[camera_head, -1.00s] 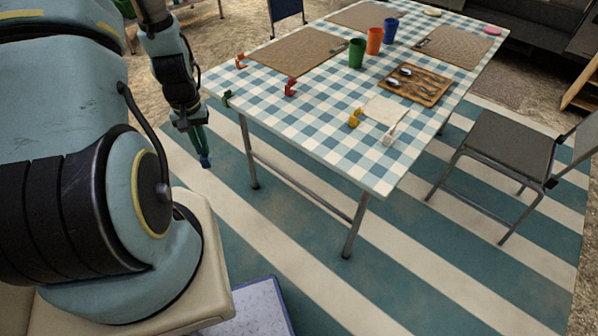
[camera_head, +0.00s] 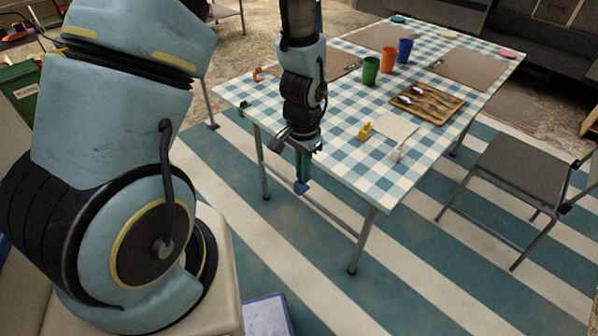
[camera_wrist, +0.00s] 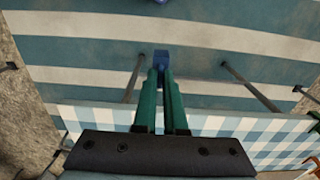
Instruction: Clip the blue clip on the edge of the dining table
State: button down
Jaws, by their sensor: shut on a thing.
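The blue clip (camera_head: 301,187) is at the tips of my gripper (camera_head: 302,168), which is shut on it. It also shows in the wrist view (camera_wrist: 161,58), between the green fingertips. The dining table (camera_head: 340,146) has a blue and white checked cloth. My gripper points down just in front of the table's near long edge, with the clip apart from the edge in the wrist view. My arm hides part of the table and that edge in the head view.
A green clip (camera_head: 242,109) and a red clip (camera_head: 258,74) sit on the table's left edge. A yellow clip (camera_head: 366,131) and a white clip (camera_head: 398,153) are near a pale cloth (camera_head: 394,125). Cups and a cutlery board (camera_head: 428,103) stand farther back. A chair (camera_head: 506,168) is at right.

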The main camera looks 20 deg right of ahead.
aim_at(330, 166)
jog(key=shift+w+d+f+b, duration=0.2)
jog(key=shift+w+d+f, duration=0.25)
jog(key=shift+d, duration=0.5)
jog(key=shift+w+d+f+b, duration=0.15)
jog(key=shift+w+d+f, duration=0.15)
jog(key=shift+w+d, duration=0.55)
jog(key=shift+w+d+f+b, duration=0.2)
jog(key=shift+w+d+f, duration=0.15)
jog(key=shift+d, duration=0.75)
jog(key=shift+w+d, duration=0.3)
jog(key=shift+d, duration=0.25)
jog(key=shift+w+d, duration=0.3)
jog(key=shift+d, duration=0.25)
jog(key=shift+w+d, duration=0.2)
jog(key=shift+d, duration=0.2)
jog(key=shift+w+d, duration=0.25)
jog(key=shift+d, duration=0.15)
jog(key=shift+w+d, duration=0.1)
jog(key=shift+d, duration=0.1)
jog(key=c, duration=0.9)
grip_release()
jog(key=shift+r, duration=0.1)
